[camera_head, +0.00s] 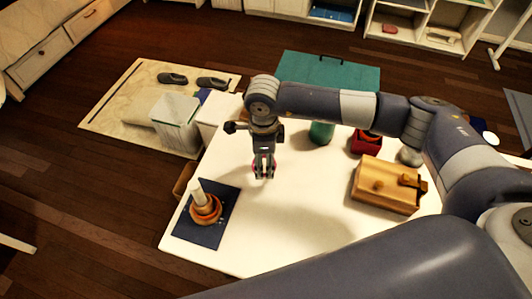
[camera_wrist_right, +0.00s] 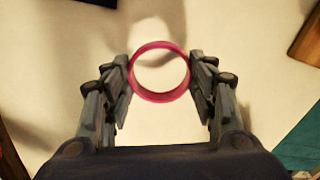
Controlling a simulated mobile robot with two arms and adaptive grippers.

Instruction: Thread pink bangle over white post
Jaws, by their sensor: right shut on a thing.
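The pink bangle (camera_wrist_right: 160,97) is a thin ring between the fingertips of my right gripper (camera_wrist_right: 160,78) in the right wrist view, with its opening facing the camera. In the head view my right gripper (camera_head: 264,170) points down over the white table, and only bits of pink show at its fingers. The white post (camera_head: 197,188) stands upright on a dark blue mat (camera_head: 187,229) at the table's left corner, to the left of and nearer than the gripper. Orange-brown rings (camera_head: 207,212) lie around its lower part. My left gripper is not in view.
A wooden box (camera_head: 385,187), a red container (camera_head: 364,142) and a green object (camera_head: 321,132) stand on the right and back of the white table (camera_head: 290,220). A white bin (camera_head: 176,120) is beyond the left edge. The tabletop between gripper and mat is clear.

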